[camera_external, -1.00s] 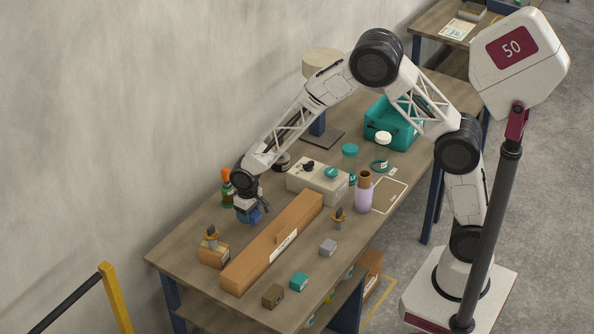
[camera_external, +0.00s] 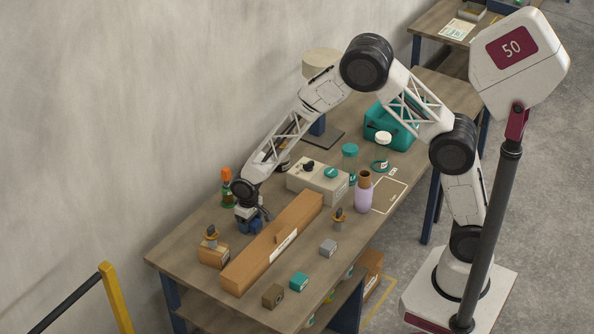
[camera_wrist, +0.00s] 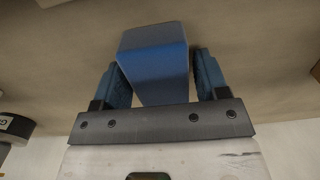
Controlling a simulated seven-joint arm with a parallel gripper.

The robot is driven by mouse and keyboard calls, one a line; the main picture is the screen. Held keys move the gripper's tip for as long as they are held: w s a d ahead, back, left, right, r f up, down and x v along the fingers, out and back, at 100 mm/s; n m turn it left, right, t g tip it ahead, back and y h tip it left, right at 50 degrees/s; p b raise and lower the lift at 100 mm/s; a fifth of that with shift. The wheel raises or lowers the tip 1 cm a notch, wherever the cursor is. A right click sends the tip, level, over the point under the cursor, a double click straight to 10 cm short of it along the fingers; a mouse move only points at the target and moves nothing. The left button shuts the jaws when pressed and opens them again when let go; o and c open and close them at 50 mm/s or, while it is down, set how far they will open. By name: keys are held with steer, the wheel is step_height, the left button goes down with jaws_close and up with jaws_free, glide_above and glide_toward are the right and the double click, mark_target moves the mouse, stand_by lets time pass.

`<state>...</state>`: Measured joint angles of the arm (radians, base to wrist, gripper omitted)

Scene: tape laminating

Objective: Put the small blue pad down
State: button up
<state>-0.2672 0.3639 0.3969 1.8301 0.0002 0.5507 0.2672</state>
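The small blue pad (camera_wrist: 157,70) lies between the two blue fingers of my gripper (camera_wrist: 160,78) in the wrist view. It is a block with a paler top edge, turned slightly against the fingers. Narrow gaps show beside it, clearest at the right finger, so the fingers look open around it. In the external view my gripper (camera_external: 248,222) is low at the table, left of the long orange-brown box. The pad is hard to tell from the blue fingers there. Whether its underside rests on the table is hidden.
The long orange-brown box (camera_external: 262,253) is close on the right. A green bottle with an orange cap (camera_external: 227,190) stands just behind, and a wooden block with a knobbed tool (camera_external: 213,251) stands in front. The beige device (camera_external: 318,182) is farther back. Bare table (camera_external: 180,249) lies to the left.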

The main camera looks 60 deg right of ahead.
steer(key=shift+o, duration=0.6)
steer(key=shift+r, duration=0.1)
step_height(320, 180, up, 12)
stand_by(0.4)
stand_by(0.5)
steer(key=shift+r, duration=0.1)
